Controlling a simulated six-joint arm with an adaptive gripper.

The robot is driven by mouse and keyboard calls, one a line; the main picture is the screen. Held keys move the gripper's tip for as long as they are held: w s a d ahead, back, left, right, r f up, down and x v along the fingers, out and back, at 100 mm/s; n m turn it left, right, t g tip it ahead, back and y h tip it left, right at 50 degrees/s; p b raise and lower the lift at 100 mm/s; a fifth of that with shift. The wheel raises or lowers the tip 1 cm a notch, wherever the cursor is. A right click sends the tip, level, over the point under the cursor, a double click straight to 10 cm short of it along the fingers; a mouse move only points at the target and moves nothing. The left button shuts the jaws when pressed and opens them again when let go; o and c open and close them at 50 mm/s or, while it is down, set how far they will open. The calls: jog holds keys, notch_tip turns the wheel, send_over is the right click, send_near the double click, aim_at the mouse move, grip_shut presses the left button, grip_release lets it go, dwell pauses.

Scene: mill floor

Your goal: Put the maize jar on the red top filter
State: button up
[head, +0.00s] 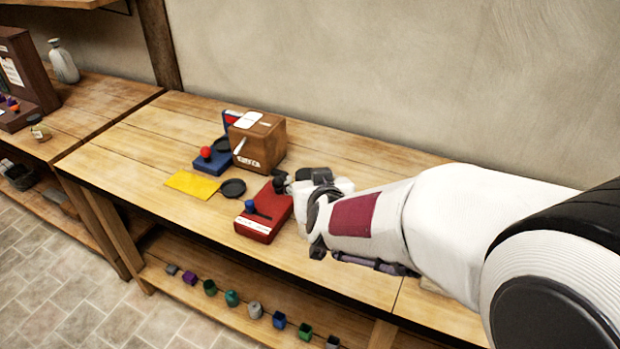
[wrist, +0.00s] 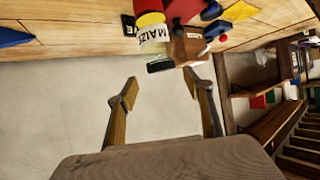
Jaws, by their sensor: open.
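The maize jar (wrist: 152,34) shows in the wrist view with a white "MAIZE" label and a yellow band. It lies just past my open fingertips, apart from them. In the head view I cannot make it out for sure behind my gripper (head: 318,190). My gripper (wrist: 160,82) is open and empty. A red box (head: 264,212) with a blue knob and a white front label sits just left of my gripper in the head view. Part of red shows behind the jar in the wrist view (wrist: 184,9). I cannot tell whether this box is the red top filter.
Small coloured pots line the lower shelf (head: 300,325). The front left of the table is clear.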

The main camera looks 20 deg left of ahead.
jog(key=v, duration=0.6)
dwell(0.3)
jog(key=shift+d, duration=0.15)
dwell(0.6)
jog(key=s+d+r+m+g+h, duration=0.1)
jog(key=s+d+r, duration=0.15)
jog(key=d, duration=0.75)
jog(key=s+d+r+m+g+h, duration=0.1)
jog(key=s+d+r, duration=0.15)
jog(key=d, duration=0.85)
jog(key=s+d+f+m+g+h, duration=0.1)
jog(key=s+d+f+m+h, duration=0.1)
jog(key=s+d, duration=0.6)
jog(key=s+d+f+m+g+h, duration=0.1)
jog(key=s+d+f+m+h, duration=0.1)
jog(key=s+d, duration=0.6)
jog(key=d, duration=0.3)
jog(key=shift+m+g+h, duration=0.3)
jog(key=shift+m+h, duration=0.1)
